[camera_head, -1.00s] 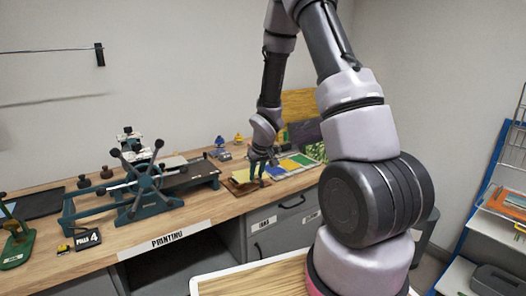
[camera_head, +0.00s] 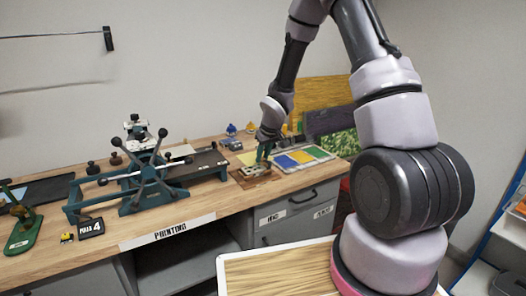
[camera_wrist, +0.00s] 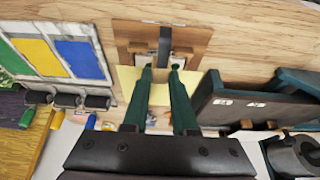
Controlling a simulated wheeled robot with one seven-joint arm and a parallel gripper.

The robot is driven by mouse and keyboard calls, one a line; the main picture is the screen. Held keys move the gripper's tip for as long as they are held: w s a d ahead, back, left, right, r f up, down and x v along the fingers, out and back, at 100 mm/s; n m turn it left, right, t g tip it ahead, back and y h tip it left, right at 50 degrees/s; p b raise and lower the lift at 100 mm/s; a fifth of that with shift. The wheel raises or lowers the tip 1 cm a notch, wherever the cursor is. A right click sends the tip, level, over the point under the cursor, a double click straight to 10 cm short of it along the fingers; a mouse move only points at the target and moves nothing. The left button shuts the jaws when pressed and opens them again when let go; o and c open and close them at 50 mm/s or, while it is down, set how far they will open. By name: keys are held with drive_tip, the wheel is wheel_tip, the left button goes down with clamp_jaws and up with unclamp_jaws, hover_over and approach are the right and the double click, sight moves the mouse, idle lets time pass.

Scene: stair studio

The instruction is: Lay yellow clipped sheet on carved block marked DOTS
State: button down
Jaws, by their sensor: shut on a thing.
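My gripper (camera_wrist: 161,70) has its green fingers on either side of a narrow dark grey upright piece, which looks like the clip. The yellow sheet (camera_wrist: 128,79) shows around the fingers, just over or against a brown wooden board (camera_wrist: 121,30); I cannot tell whether they touch. In the head view my gripper (camera_head: 264,157) is low over the worktop, at the brown board (camera_head: 243,178). No DOTS marking is readable, so I cannot tell which piece is the carved block.
A tray of blue, yellow and green panels (camera_head: 328,151) lies just right of my gripper. A teal press with a spoked wheel (camera_head: 153,165) stands to the left on the wooden bench (camera_head: 110,226). Small coloured bottles (camera_head: 231,129) stand behind.

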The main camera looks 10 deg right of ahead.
sight(263, 164)
drive_tip(key=shift+f, duration=2.45)
drive_tip(key=shift+f, duration=0.1)
drive_tip(key=c, duration=0.6)
unclamp_jaws()
drive_tip(key=shift+r, duration=4)
